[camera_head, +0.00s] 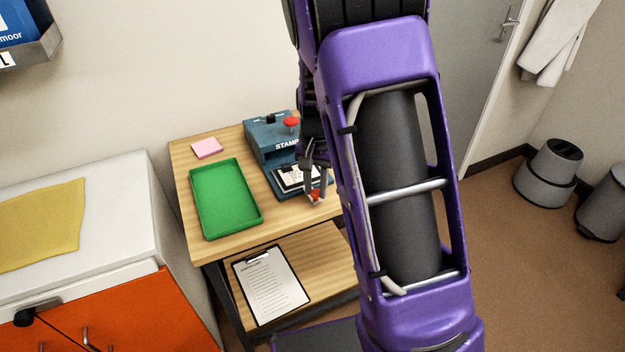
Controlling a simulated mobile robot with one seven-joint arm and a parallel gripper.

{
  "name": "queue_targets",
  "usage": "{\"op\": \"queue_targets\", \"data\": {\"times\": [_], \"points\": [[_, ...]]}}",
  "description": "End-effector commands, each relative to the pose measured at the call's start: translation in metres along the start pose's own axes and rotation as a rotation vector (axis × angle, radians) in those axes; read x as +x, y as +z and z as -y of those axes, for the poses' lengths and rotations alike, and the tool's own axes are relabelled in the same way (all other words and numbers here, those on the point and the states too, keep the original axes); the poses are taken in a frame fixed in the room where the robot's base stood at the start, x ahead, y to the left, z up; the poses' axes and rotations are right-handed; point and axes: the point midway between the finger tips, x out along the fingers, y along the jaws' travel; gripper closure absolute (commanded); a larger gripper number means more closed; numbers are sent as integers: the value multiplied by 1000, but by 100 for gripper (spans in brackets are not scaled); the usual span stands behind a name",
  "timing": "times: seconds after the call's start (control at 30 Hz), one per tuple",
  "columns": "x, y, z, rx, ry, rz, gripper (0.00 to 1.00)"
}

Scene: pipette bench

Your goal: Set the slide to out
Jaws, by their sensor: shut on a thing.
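A teal stamp machine (266,142) marked "STAMP" stands at the back right of the wooden table. A red knob (291,122) is on its top, beside a small black part. In front of its body is a low teal base with the slide (290,181), which carries a white printed sheet. A red handle (314,196) is at the slide's front right. My gripper (315,190) points down there, its fingers shut on the red handle. My purple arm hides the machine's right side. How far out the slide stands is hard to tell.
A green tray (196,205) lies left of the machine, with a pink notepad (207,148) behind it. A clipboard (268,284) lies on the lower shelf. A white-topped cabinet (110,220) stands left. Bins (549,175) stand on the floor at right.

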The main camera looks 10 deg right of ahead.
Motion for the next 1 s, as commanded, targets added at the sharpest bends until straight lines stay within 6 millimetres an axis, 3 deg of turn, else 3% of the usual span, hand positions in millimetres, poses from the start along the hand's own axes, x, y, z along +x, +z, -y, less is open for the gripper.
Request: {"op": "queue_targets", "data": {"times": [0.33, 0.37, 0.53, 0.83, 1.0], "points": [[0, 4, -4, 0, 7, 11, 100], [1, 4, -4, 0, 7, 11, 67], [0, 4, -4, 1, 6, 9, 39], [-1, 2, -3, 0, 3, 5, 39], [-20, 2, -2, -1, 1, 3, 39]]}}
